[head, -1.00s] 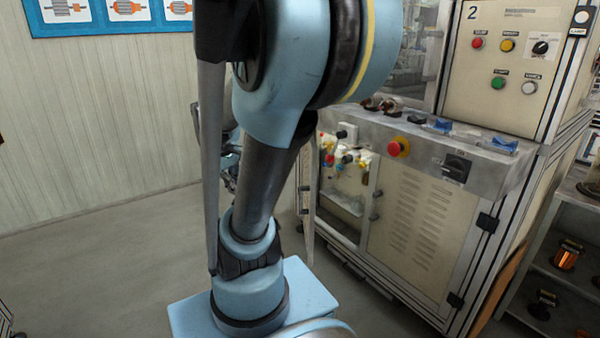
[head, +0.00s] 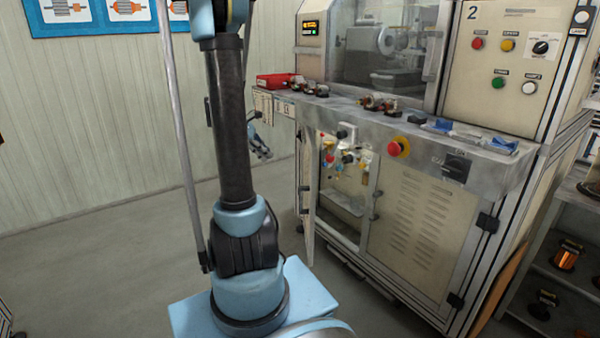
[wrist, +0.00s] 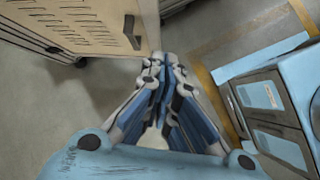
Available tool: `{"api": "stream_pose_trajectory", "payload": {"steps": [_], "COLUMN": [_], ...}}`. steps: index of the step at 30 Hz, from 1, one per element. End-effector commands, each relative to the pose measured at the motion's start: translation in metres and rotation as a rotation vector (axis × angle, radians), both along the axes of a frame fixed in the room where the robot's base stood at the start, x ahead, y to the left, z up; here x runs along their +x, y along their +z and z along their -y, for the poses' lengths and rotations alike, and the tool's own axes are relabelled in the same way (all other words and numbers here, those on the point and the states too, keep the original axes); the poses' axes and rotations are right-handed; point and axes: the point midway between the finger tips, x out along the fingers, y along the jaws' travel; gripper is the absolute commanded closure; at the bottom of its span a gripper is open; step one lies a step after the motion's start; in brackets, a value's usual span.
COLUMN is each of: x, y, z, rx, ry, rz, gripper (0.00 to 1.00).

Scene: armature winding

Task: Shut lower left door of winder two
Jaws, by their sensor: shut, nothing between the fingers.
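Winder two (head: 510,75), marked with a 2, stands at the right in the head view. Its lower left door (head: 308,195) stands swung open, seen nearly edge-on, with the compartment (head: 345,185) behind it exposed. The lower right door (head: 420,215), louvred, is shut. My gripper (head: 264,152) is left of the open door, apart from it in the picture, partly hidden behind my arm. In the wrist view my gripper (wrist: 165,62) has its fingers together and empty. A beige louvred panel with a dark handle (wrist: 80,22) lies at its upper left; I cannot tell which door it is.
A red emergency button (head: 398,147) and black switch (head: 456,167) are on the front ledge. A red tray (head: 275,81) sits at its left end. A shelf with copper spools (head: 567,258) stands at the right. The floor (head: 100,270) at the left is clear.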

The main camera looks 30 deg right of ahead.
Motion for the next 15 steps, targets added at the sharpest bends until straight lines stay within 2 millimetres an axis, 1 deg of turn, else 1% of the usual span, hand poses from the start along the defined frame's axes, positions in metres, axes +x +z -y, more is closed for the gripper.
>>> {"api": "stream_pose_trajectory", "payload": {"steps": [1, 6, 10, 15], "x": [0.009, 0.028, 0.036, 0.04], "y": [-0.005, -0.019, -0.026, -0.032], "z": [0.01, 0.038, 0.051, 0.059], "rx": [-0.01, -0.035, -0.046, -0.049], "ry": [0.014, 0.061, 0.083, 0.096], "rz": [-0.032, -0.133, -0.185, -0.216], "gripper": [1.0, 1.0, 1.0, 1.0]}}
